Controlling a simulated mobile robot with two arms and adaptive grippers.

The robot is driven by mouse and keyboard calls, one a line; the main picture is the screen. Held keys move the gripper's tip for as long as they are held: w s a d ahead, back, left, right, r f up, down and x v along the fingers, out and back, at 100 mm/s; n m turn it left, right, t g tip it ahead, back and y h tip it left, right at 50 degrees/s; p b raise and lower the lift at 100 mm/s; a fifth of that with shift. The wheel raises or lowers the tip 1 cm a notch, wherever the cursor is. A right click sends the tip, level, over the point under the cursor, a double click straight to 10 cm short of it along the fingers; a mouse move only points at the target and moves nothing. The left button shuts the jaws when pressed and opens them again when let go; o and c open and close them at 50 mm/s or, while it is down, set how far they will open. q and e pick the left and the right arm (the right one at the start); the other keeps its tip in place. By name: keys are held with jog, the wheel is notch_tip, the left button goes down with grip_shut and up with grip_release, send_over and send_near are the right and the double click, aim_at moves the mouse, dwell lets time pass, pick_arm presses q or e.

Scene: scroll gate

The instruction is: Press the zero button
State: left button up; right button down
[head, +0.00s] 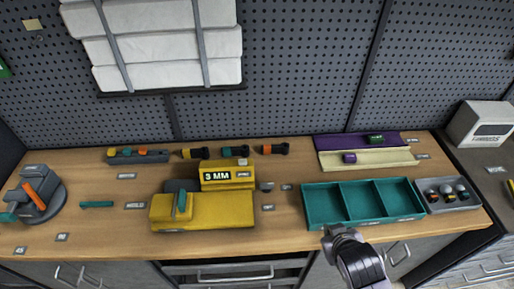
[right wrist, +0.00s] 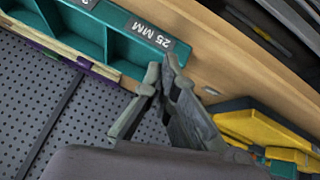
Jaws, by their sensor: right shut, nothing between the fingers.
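The yellow gauge (head: 205,208) stands in the middle of the workbench, with a "3 MM" display (head: 217,177) on its raised back block. A small pale button (head: 242,162) sits on top of that block at the right, above a small label too blurred to read surely. In the right wrist view, part of the yellow gauge (right wrist: 262,125) shows at the right. My right gripper (head: 337,233) is at the bench's front edge, in front of the teal tray and to the right of the gauge, apart from it. Its fingers (right wrist: 163,78) are shut and empty. My left gripper is out of view.
A teal tray (head: 333,184) with three compartments stands right of the gauge; its "25 MM" label (right wrist: 150,33) shows in the wrist view. A grey holder (head: 462,207) with knobs is beyond it. Several dark-handled pieces (head: 235,153) line the back.

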jog(key=w+r+n+t+h, duration=0.1)
jog(key=w+r+n+t, duration=0.2)
jog(key=w+r+t, duration=0.85)
jog(key=w+a+r+n+t+y, duration=0.1)
jog(key=w+a+r+n+y, duration=0.5)
jog(key=r, duration=0.3)
jog(key=w+a+r+n+t+y, duration=0.1)
jog(key=w+a+r+n+y, duration=0.35)
jog(key=a+r+n, duration=0.4)
jog(key=a+f+n+g+y, duration=0.2)
jog(key=a+n+g+y, duration=0.8)
jog(key=n, duration=0.5)
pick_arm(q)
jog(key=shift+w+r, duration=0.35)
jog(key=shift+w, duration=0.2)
pick_arm(e)
jog(key=w+d+f+n+g+h, duration=0.1)
jog(key=d+f+n+g+h, duration=0.1)
jog(key=f+h, duration=0.3)
jog(key=w+d+f+n+g+h, duration=0.1)
jog(key=w+f+n+g+h, duration=0.1)
jog(key=f+g+h, duration=0.3)
jog(key=shift+d+f+n, duration=0.35)
jog(key=shift+f+n, duration=0.1)
